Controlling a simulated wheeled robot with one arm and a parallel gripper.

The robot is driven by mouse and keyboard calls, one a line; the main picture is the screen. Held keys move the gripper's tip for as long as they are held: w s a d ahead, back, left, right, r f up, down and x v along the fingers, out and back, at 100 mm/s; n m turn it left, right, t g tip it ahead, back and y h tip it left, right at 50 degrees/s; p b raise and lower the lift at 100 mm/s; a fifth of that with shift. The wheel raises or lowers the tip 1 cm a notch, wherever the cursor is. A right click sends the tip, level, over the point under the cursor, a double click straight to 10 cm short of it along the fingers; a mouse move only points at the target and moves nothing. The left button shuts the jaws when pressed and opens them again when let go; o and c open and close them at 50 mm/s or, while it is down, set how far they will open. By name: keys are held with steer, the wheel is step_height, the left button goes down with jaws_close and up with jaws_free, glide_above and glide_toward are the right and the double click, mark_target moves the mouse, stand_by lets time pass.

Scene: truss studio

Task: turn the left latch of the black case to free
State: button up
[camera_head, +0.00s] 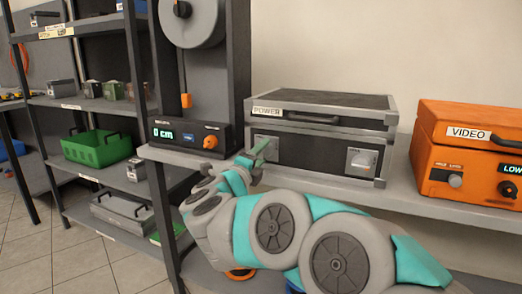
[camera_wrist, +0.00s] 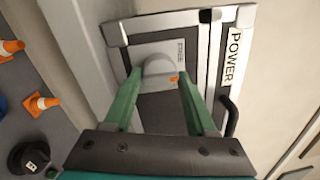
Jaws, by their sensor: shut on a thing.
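The black case (camera_head: 315,152) with grey metal edges and a POWER label stands on the shelf in the head view. It also shows in the wrist view (camera_wrist: 160,112), turned on its side. Its left latch, a rounded grey knob (camera_wrist: 158,68) with a small orange mark, sits on a light plate whose lettering is too small to read. My gripper (camera_head: 259,152) reaches the left front of the case. In the wrist view its green fingers (camera_wrist: 161,80) are shut on the knob from both sides. The right latch (camera_head: 362,160) is clear of my arm.
An orange VIDEO case (camera_head: 470,150) stands right of the black case. A control box with a "0 cm" display (camera_head: 188,137) stands to the left. A green crate (camera_head: 97,149) sits on the left shelving. Orange cones (camera_wrist: 42,103) stand on the floor.

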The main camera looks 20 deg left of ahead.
steer(key=shift+a+f+n, duration=0.1)
steer(key=shift+f+n, duration=0.05)
steer(key=shift+n, duration=0.15)
steer(key=o, duration=1.3)
steer(key=shift+o, duration=0.2)
steer(key=shift+s, duration=0.15)
steer(key=s, duration=0.7)
steer(key=shift+s+a+f+b, duration=0.2)
steer(key=shift+s+a+b, duration=0.05)
steer(key=shift+b, duration=0.15)
